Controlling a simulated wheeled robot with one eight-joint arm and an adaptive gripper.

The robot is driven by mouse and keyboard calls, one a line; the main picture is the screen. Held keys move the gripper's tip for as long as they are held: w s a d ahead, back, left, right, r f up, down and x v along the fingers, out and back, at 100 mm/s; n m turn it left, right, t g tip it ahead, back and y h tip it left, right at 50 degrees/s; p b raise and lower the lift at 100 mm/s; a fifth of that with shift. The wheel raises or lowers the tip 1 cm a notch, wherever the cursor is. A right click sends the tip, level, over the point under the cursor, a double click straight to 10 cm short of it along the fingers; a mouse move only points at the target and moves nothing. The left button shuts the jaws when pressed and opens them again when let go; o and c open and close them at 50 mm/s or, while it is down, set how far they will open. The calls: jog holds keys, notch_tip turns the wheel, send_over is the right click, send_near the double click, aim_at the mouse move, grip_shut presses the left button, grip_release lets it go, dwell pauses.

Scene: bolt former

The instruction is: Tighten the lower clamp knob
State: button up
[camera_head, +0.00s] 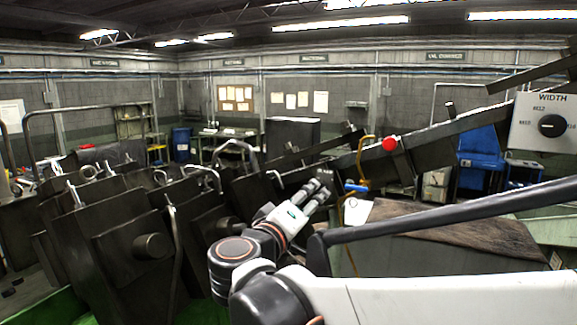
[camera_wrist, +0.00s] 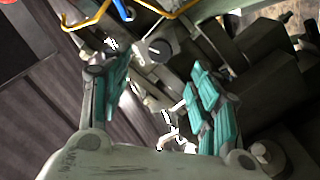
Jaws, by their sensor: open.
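My gripper (camera_head: 322,184) is open, its fingers reaching up and right towards the dark machine bar in the head view. In the wrist view the two teal-padded fingers of my gripper (camera_wrist: 160,78) stand apart with nothing held between them. A dark round knob (camera_wrist: 159,50) with a pale stem shows just beyond the gap between the fingertips. I cannot tell for sure whether it is the lower clamp knob. A blue handle (camera_head: 356,187) on a yellow pipe (camera_head: 363,160) is just right of my fingertips in the head view.
A red button (camera_head: 389,144) sits on the sloping bar (camera_head: 440,133). A panel marked WIDTH (camera_head: 545,122) with a black dial stands at the right. Dark machine housings with a cylindrical boss (camera_head: 152,246) fill the left. A brown-covered surface (camera_head: 460,240) lies at the right.

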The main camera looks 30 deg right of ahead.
aim_at(319, 190)
jog(key=w+d, duration=0.1)
jog(key=d, duration=0.1)
jog(key=w+d+m, duration=0.1)
jog(key=w+d, duration=0.1)
jog(key=w+d+m, duration=0.1)
jog(key=w+d, duration=0.1)
jog(key=shift+w+d+b, duration=0.25)
jog(key=shift+d+b, duration=0.1)
jog(key=shift+b, duration=0.05)
jog(key=shift+s+a+m, duration=0.1)
jog(key=shift+m, duration=2.15)
jog(key=shift+s+m, duration=0.1)
jog(key=shift+m, duration=2.15)
